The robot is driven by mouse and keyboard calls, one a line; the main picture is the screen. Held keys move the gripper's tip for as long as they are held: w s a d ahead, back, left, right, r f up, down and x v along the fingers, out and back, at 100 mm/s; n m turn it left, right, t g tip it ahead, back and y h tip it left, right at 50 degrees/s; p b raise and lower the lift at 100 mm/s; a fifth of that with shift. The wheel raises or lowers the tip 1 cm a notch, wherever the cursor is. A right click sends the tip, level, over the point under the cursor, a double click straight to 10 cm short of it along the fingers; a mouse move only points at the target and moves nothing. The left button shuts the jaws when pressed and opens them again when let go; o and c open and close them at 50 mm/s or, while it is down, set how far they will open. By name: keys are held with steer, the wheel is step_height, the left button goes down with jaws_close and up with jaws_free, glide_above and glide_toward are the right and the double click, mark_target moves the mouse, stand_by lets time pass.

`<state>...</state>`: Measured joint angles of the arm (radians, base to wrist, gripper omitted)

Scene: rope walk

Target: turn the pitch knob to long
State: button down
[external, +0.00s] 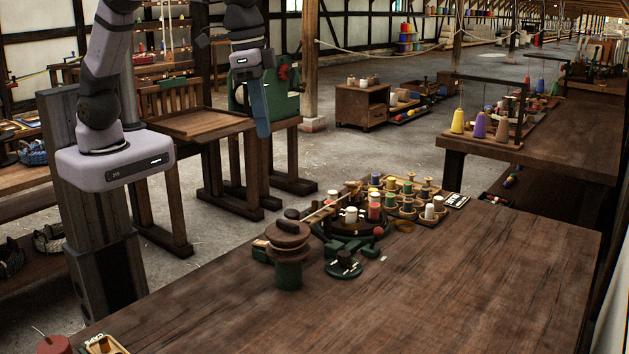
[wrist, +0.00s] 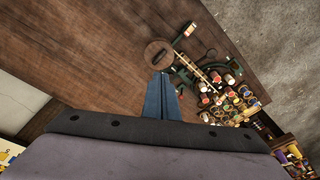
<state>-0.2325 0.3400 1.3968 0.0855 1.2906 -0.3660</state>
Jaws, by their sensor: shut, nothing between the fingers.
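A small dark knob on a round green base (external: 343,267) stands on the near wooden table in the external view. It may be the pitch knob; its pointer and any markings are too small to read. Beside it is a round wooden-topped device on a green drum (external: 288,268); its brown disc (wrist: 158,50) also shows in the wrist view. My gripper (external: 263,134) hangs in the air, pointing down, well above the table and apart from the knob. Its blue fingers (wrist: 161,78) are together and empty.
A wooden tray of coloured spools (external: 405,203) stands just behind the green devices, with a thin rod and a red ball near it. The table (external: 480,290) is bare to the right. A red item and a small labelled tray (external: 105,345) sit at the near left corner.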

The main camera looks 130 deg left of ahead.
steer(key=w+a+f+n+y+b, duration=0.15)
steer(key=w+a+n+b, duration=0.35)
steer(key=a, duration=0.5)
glide_above(344, 259)
steer(key=s+d, duration=0.1)
steer(key=s, duration=0.3)
step_height(344, 259, down, 23)
steer(key=shift+f+b, duration=2.45)
steer(key=shift+f, duration=1.25)
